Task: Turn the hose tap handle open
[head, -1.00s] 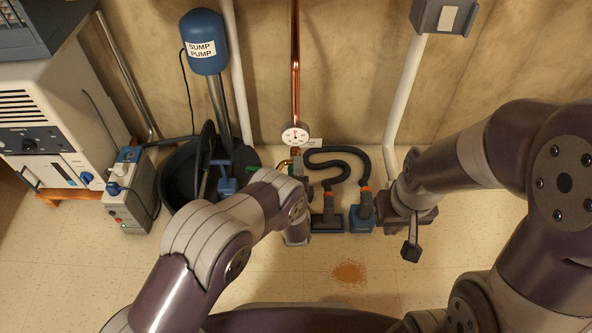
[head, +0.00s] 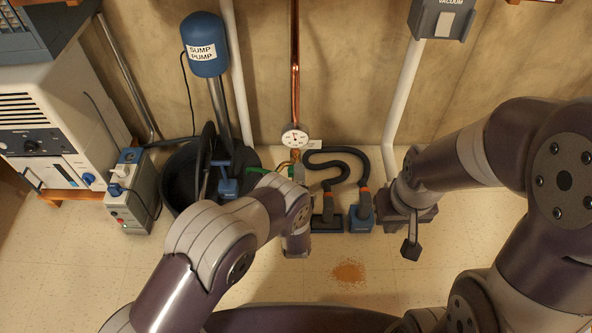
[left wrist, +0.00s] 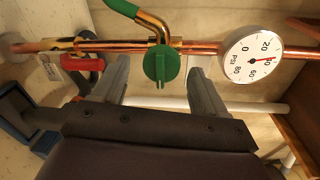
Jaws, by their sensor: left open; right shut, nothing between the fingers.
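The green hose tap handle (left wrist: 161,65) shows in the left wrist view, with its raised grip bar standing upright in the picture. It sits on a brass spout by the copper pipe (left wrist: 215,48), and a green hose (left wrist: 120,6) joins the spout. My left gripper (left wrist: 159,74) is open, with one finger on each side of the handle in the picture; I see no contact. In the head view my left arm hides the handle and the gripper's fingers. My right gripper (head: 410,248) is shut and empty above the floor at the right.
A pressure gauge (left wrist: 252,54) is on the pipe right of the handle, and a red lever (left wrist: 83,64) is left of it. A black tub (head: 184,180) with a sump pump (head: 205,45) stands left; a black vacuum hose (head: 340,153) and blue-based nozzles (head: 361,220) stand right.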

